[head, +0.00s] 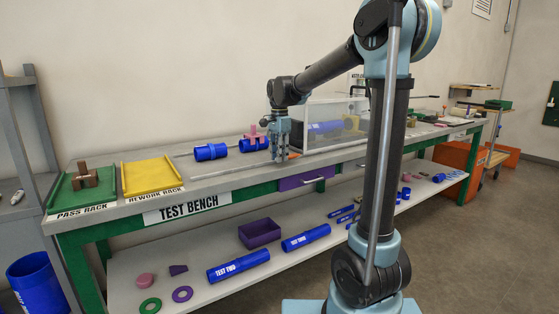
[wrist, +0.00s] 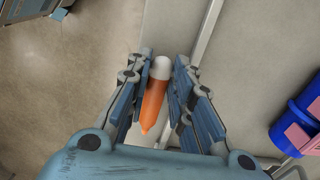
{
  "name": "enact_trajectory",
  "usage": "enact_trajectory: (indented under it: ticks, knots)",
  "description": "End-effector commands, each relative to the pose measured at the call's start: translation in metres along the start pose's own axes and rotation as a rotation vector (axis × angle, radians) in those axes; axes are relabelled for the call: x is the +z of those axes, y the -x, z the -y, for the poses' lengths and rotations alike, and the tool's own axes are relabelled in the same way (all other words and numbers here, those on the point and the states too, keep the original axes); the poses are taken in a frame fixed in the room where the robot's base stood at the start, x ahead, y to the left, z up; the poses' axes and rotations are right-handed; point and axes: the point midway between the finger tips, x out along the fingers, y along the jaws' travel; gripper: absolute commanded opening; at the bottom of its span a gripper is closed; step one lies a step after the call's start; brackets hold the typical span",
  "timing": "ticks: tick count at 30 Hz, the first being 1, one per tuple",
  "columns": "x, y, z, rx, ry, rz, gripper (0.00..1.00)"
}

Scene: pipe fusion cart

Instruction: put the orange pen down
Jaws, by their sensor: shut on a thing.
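The orange pen (wrist: 155,95) has a white end and lies between the two fingers of my gripper (wrist: 161,70) in the wrist view. My gripper is shut on it.
Blue pipe pieces, one in a pink clamp (head: 254,138), stand left of my gripper. A clear-walled box (head: 325,125) is close on the right. A yellow rework rack (head: 152,174) and green pass rack (head: 82,188) are at the left end.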

Motion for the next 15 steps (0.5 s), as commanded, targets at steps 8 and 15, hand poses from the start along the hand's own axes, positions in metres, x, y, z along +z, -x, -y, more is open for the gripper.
enact_trajectory:
  ticks: [8,15]
  knots:
    - [0.0,-0.016,0.0,0.0,0.0,0.0,0.03]
    - [-0.001,-0.019,0.0,0.0,-0.002,0.0,0.03]
